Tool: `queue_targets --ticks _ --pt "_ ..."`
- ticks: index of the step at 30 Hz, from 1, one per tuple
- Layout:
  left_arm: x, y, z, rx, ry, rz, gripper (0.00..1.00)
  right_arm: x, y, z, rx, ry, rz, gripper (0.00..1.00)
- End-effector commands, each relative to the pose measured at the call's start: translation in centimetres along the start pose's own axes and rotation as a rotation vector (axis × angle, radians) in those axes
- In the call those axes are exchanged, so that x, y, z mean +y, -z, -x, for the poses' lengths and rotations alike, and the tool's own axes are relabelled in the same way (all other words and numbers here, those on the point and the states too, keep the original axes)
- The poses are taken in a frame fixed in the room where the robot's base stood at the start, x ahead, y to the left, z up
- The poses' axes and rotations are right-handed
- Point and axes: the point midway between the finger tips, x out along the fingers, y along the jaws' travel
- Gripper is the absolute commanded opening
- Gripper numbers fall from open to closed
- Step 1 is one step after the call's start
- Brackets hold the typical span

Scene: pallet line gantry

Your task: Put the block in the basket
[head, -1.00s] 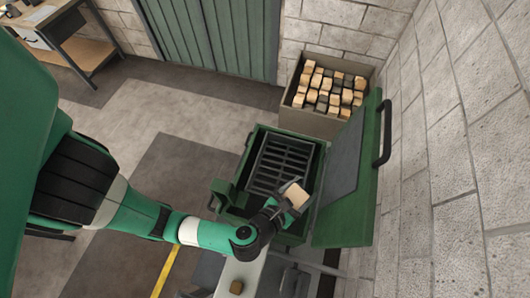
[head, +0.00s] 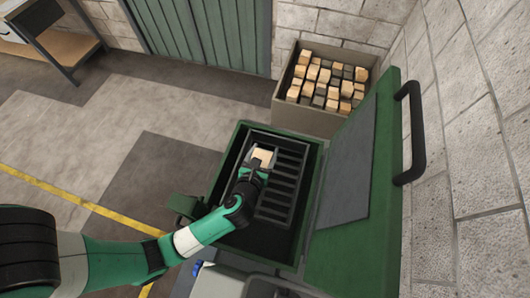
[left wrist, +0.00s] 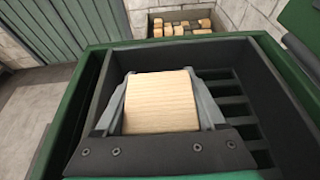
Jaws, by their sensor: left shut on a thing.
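My left gripper (head: 258,162) is shut on a pale wooden block (head: 263,156). In the left wrist view the block (left wrist: 161,101) fills the space between the two grey fingers. The basket (head: 287,174) is a dark slatted rack inside an open green chest (head: 230,162). The gripper and block are over the basket's left part in the head view; how far above its floor I cannot tell. In the left wrist view the basket's wall (left wrist: 232,52) and slats show behind and right of the block. My right gripper is not in view.
The green lid (head: 347,205) stands open on the chest's right, with a black handle (head: 411,133). A grey box (head: 305,119) full of several wooden blocks stands behind the chest. A block wall (head: 480,150) is close on the right. Open floor lies to the left.

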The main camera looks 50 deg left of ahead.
Motion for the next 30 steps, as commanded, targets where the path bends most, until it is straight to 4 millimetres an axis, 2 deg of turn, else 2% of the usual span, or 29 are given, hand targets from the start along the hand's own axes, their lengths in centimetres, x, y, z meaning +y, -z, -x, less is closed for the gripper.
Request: queue_targets --ticks 1,3,13,14,18,26,30 --pt "0.0 0.9 -0.3 0.001 0.001 -0.003 0.14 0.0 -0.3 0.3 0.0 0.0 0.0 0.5" --pt "0.0 1.3 -0.5 0.0 0.0 -0.002 0.14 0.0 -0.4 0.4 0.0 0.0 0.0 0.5" --pt "0.0 1.6 -0.6 -0.001 0.001 -0.001 0.14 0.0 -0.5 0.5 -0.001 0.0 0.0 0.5" --pt "0.0 1.5 -0.6 0.0 0.001 -0.001 0.76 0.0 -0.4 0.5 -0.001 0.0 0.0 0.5" --pt "0.0 1.5 -0.6 0.0 0.001 -0.001 1.0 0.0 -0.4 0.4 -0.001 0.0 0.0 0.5" --pt "0.0 1.1 -0.5 -0.001 0.001 0.0 1.0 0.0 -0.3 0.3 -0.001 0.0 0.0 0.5" --pt "-0.2 1.2 1.3 0.001 0.005 -0.003 1.0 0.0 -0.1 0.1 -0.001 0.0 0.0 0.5"
